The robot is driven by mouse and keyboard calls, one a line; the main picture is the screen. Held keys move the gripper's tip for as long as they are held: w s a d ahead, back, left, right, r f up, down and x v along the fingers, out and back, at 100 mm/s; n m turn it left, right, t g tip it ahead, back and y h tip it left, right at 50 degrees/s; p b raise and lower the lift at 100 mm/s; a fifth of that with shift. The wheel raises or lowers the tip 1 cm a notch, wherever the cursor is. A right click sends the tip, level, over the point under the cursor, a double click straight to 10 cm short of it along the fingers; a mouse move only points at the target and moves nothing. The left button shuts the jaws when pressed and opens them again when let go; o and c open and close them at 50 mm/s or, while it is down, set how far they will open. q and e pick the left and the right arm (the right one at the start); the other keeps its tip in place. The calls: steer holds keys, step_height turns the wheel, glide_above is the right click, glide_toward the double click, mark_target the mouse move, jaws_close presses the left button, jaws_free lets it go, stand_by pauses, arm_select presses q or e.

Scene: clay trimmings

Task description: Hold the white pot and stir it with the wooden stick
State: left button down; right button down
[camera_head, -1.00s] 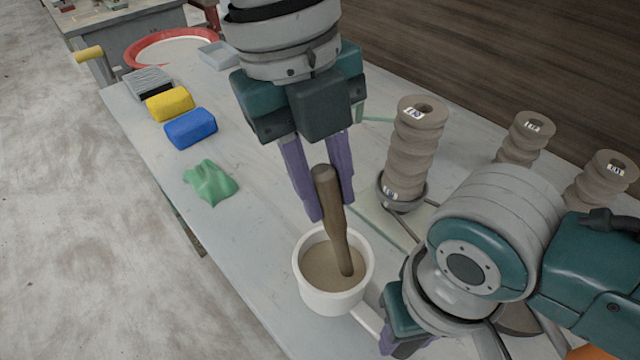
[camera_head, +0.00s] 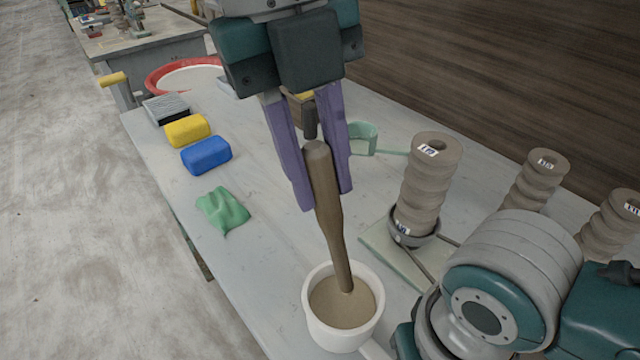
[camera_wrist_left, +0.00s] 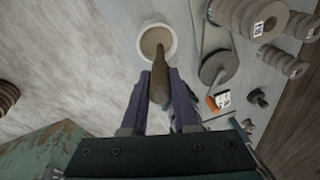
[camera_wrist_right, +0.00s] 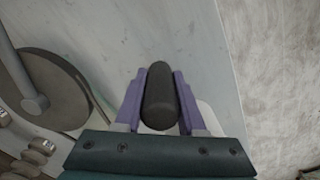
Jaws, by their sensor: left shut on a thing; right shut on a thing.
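The white pot (camera_head: 343,335) stands at the front of the table, holding grey-brown liquid (camera_head: 335,308); it also shows in the left wrist view (camera_wrist_left: 172,52). The brown wooden stick (camera_head: 329,215) leans slightly, its lower end at the liquid; its exact depth is hidden. My left gripper (camera_head: 325,197) is shut on the stick's upper part, above the pot. My right gripper (camera_wrist_right: 160,92) is shut on a dark rounded grip (camera_wrist_right: 160,100), seemingly the end of the pot's handle. In the head view its fingers are hidden or out of frame.
Ridged clay stacks (camera_head: 428,185) stand at the right, the nearest in a bowl. A blue block (camera_head: 206,155), a yellow block (camera_head: 187,130) and a green cloth (camera_head: 222,210) lie at the left. Bare table lies left of the pot.

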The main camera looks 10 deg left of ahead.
arm_select(q)
steer(key=shift+r, duration=2.65)
arm_select(e)
steer(key=shift+c, duration=2.1)
jaws_free()
step_height(320, 180, up, 12)
steer(key=shift+f, duration=0.1)
